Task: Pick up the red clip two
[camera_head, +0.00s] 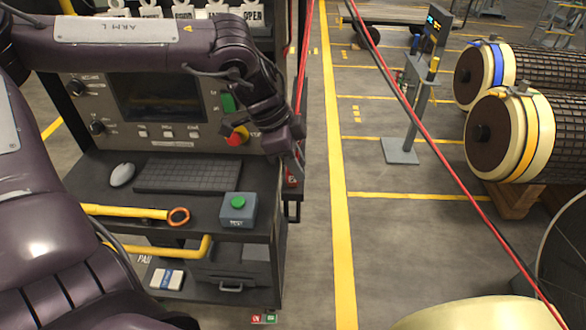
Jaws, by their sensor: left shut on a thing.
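My left gripper (298,158) reaches over the control cart from the left and points down at the cart's right edge. It is shut on a small red piece, which I take to be the red clip (291,180). The piece is small and partly hidden by the fingers, so its number cannot be read. It is at the cart's right side, and I cannot tell whether it still touches the cart. Small red (257,319) and green (271,318) labelled pieces show low at the cart's foot. My right gripper is not in view.
The cart shelf holds a mouse (122,174), a keyboard (188,176), a grey box with a green button (238,209) and a yellow-handled tool (130,212). A red cable (425,130) crosses the right side. Rotors (515,135) stand at right. The floor beside the yellow line is clear.

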